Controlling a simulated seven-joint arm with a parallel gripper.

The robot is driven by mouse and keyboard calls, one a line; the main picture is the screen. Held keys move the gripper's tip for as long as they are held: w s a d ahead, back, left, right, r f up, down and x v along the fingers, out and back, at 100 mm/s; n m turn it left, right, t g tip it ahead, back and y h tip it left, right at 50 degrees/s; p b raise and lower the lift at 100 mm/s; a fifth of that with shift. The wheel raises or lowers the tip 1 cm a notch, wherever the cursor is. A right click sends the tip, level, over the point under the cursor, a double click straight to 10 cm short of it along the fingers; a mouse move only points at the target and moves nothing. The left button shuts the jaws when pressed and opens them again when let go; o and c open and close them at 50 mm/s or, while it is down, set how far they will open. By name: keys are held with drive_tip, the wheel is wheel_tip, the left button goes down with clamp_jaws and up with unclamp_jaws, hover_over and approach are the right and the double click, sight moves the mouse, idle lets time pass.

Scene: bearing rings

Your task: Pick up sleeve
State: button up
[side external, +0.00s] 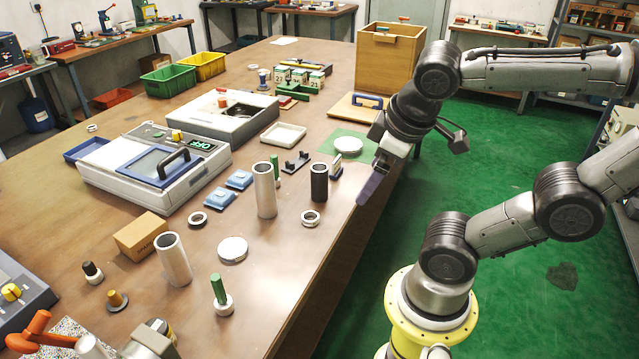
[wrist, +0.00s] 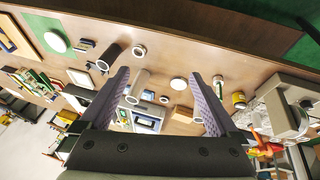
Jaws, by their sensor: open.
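Three upright open tubes that could be the sleeve stand on the bench. A tall grey tube (side external: 265,192) is at the middle, a second grey tube (side external: 173,260) is nearer the camera, and a black tube (side external: 319,184) is closest to my gripper (side external: 366,192). In the wrist view the black tube (wrist: 109,56) is by the left finger and a grey tube (wrist: 136,87) shows between the fingers. My gripper (wrist: 160,76) is open and empty, at the bench's right edge, apart from all the tubes. I cannot tell which tube is meant.
A bearing ring (side external: 311,218) lies beside the black tube, another (side external: 197,219) farther left. A white disc (side external: 233,249), a green-handled peg (side external: 220,292) and a cardboard box (side external: 140,236) stand near the grey tubes. A green mat (side external: 328,146) holds a white dish (side external: 347,145).

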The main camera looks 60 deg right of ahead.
drive_tip(key=w+d+f+n+g+h, duration=0.1)
drive_tip(key=w+d+n+g+h, duration=0.35)
drive_tip(key=d+h, duration=0.4)
drive_tip(key=w+d+f+n+g+h, duration=0.1)
drive_tip(key=w+d+f+n+h, duration=0.3)
drive_tip(key=w, duration=0.4)
drive_tip(key=w+f+n+t+h, duration=0.3)
drive_tip(key=w+f+n+t, duration=0.1)
drive_tip(key=w+f+n, duration=0.25)
drive_tip(key=n+t, duration=0.2)
drive_tip(key=n, duration=0.3)
approach(318, 179)
drive_tip(key=shift+a, duration=0.5)
drive_tip(key=shift+d+f, duration=0.1)
drive_tip(key=x, duration=1.3)
drive_tip(key=shift+d, duration=0.2)
